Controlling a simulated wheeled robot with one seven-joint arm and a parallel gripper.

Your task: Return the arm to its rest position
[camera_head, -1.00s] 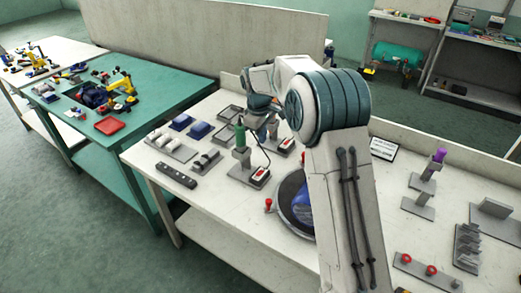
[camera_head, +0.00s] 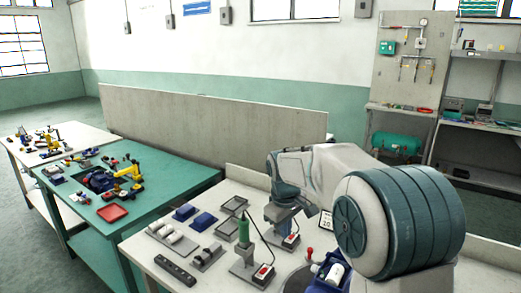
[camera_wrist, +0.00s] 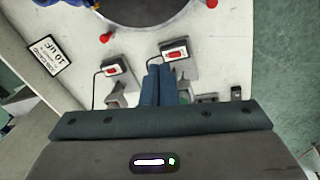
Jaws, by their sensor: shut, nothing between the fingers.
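My gripper (camera_wrist: 159,72) shows in the wrist view with its two blue-grey fingers together and nothing between them. It hangs over the white bench (camera_head: 147,253), near two small stations with red switches (camera_wrist: 175,54) (camera_wrist: 113,70). In the head view my arm reaches left from the large ribbed joint at the right, with the wrist bent down above the bench. The fingertips are hard to make out there.
Blue blocks (camera_head: 201,218), grey trays (camera_head: 233,206) and a dark strip (camera_head: 175,269) lie on the bench's left part. A round dish (camera_wrist: 145,8) with red knobs lies near the gripper. A green table (camera_head: 170,183) stands to the left, and a low panel (camera_head: 200,127) runs behind.

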